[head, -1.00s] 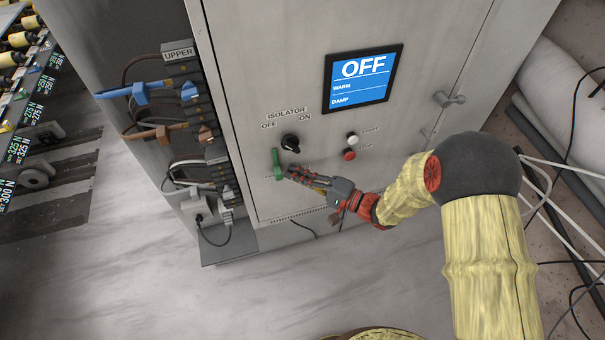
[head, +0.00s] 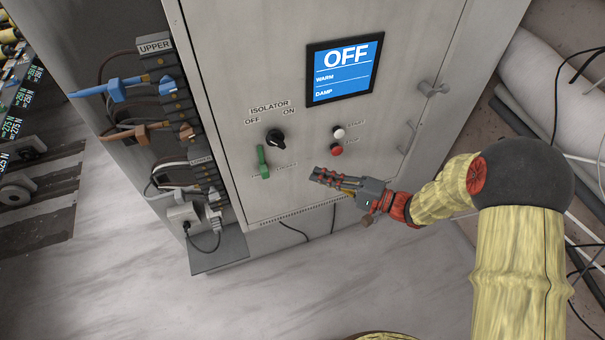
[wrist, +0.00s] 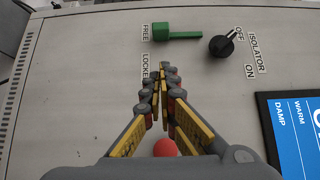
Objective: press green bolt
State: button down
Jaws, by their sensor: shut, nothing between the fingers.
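The green bolt (head: 263,162) is on the front of the grey cabinet, below the isolator knob. In the wrist view the green bolt (wrist: 180,34) has its block beside the FREE label, with the LOCKED label further toward my fingers. My gripper (head: 314,175) is shut and empty, right of the bolt and apart from it in the head view. In the wrist view my gripper (wrist: 165,70) has its fingertips together near the LOCKED label, just short of the bolt. I cannot tell whether the tips touch the panel.
The black isolator knob (head: 275,138) sits just above the bolt. A white button (head: 339,132) and a red button (head: 336,149) are to the right, above my gripper. A screen (head: 345,68) reads OFF. Cable plugs (head: 172,85) line the cabinet's left side.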

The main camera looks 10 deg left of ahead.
jog(key=shift+v, duration=1.2)
jog(key=s+d+f+m+g+h+b, duration=0.1)
jog(key=s+d+f+g+h, duration=0.25)
jog(key=s, duration=0.45)
jog(key=s+d+f+g+h+b, duration=0.2)
jog(key=s+f+g+h, duration=0.25)
jog(key=s, duration=0.35)
jog(key=s+d+r+n+t+h+b, duration=0.1)
jog(key=s+d+r+t+h+b, duration=0.1)
jog(key=d+r+t+h+b, duration=0.2)
jog(key=s+d+r+n+t+h+b, duration=0.2)
jog(key=d+r+t+h+b, duration=0.3)
jog(key=d, duration=0.8)
jog(key=s+b, duration=0.1)
jog(key=b, duration=0.2)
jog(key=shift+s+n+t+h, duration=0.25)
jog(key=shift+n+t+h, duration=0.05)
